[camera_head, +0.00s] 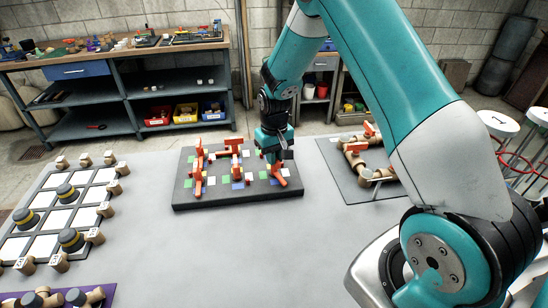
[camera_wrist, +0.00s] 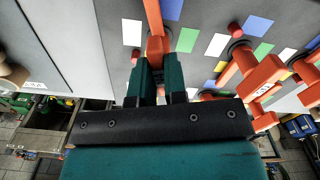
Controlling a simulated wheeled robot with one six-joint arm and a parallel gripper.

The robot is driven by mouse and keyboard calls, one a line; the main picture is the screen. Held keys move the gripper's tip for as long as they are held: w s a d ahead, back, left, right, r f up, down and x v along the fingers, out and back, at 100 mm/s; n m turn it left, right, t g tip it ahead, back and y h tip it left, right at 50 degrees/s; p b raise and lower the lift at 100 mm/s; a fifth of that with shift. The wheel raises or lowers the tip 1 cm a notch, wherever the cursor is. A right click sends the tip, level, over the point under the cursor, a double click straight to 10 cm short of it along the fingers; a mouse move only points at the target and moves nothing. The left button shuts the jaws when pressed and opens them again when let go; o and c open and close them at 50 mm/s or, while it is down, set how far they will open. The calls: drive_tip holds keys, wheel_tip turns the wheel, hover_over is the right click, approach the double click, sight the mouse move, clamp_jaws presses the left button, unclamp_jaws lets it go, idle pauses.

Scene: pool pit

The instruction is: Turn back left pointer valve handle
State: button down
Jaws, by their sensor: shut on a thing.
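A dark board (camera_head: 215,203) with coloured squares carries several orange valve handles. My gripper (camera_head: 276,160) reaches down to the board's right side in the head view. It is shut on an orange handle (camera_head: 280,175), which runs out from between the fingers toward the front of the board. The wrist view shows my gripper (camera_wrist: 159,78) close up, with the held orange handle (camera_wrist: 155,18) extending upward from it. The fingers partly hide this handle. Toward the left of the board, orange handles stand at the back (camera_head: 200,148) and front (camera_head: 198,182); my gripper is apart from these.
More orange handles stand mid-board, such as a T-shaped one (camera_head: 234,142). A brown pipe assembly (camera_head: 360,168) lies on a grey pad to the right. A grid panel (camera_head: 55,215) with knobs lies left. A workbench (camera_head: 110,60) stands behind. Grey table between is clear.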

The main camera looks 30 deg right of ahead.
drive_tip(key=shift+m, duration=1.8)
drive_tip(key=shift+w, duration=0.1)
drive_tip(key=c, duration=1.2)
unclamp_jaws()
drive_tip(key=shift+o, duration=0.2)
wheel_tip(320, 180, up, 18)
drive_tip(key=b, duration=0.3)
drive_tip(key=shift+f, duration=0.25)
